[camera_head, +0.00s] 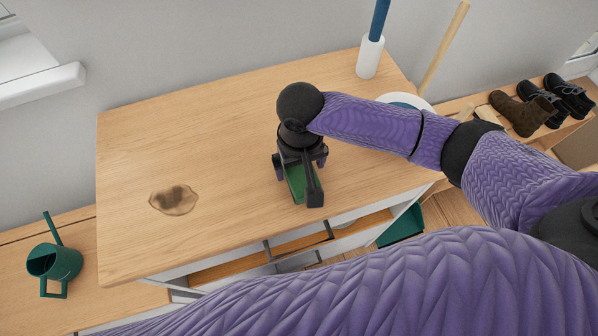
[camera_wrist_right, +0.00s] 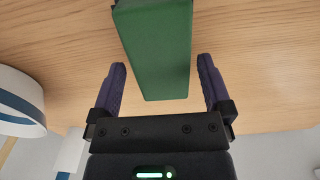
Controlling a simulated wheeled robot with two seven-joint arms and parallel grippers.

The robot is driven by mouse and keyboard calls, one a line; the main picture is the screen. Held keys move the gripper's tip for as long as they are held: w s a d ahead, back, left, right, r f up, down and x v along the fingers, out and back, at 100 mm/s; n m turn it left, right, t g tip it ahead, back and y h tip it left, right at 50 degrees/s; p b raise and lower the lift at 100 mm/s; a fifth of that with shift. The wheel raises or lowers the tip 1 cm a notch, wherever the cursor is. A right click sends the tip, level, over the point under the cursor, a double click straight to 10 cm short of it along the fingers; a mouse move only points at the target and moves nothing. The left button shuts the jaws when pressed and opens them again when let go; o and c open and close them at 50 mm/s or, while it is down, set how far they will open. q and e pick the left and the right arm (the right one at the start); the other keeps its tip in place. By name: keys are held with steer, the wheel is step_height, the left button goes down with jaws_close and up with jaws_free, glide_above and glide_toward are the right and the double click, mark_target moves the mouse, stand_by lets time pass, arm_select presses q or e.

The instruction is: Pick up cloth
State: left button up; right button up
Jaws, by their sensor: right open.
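A green block-like thing (camera_head: 295,182), which I take to be the cloth, lies on the wooden tabletop (camera_head: 220,130). It also shows in the right wrist view as a long green block (camera_wrist_right: 160,45) with straight edges. My right gripper (camera_head: 300,185) is over it and open. In the wrist view its two dark fingers stand on either side of the block's near end, with a gap on both sides. The gripper and wrist hide part of the block in the head view. My left gripper is not in view.
A brown stain (camera_head: 174,200) marks the tabletop's left part. A white holder with a blue handle (camera_head: 369,57) stands at the back. A white dish (camera_head: 427,104) is partly behind my arm. A green watering can (camera_head: 62,259) stands lower left. Boots (camera_head: 520,112) sit at right. The tabletop's middle is clear.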

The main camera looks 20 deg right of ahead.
mark_target(300, 170)
steer(key=shift+f, duration=0.85)
steer(key=shift+r, duration=0.1)
steer(key=c, duration=1.2)
steer(key=shift+o, duration=0.2)
step_height(300, 170, up, 10)
steer(key=p, duration=0.4)
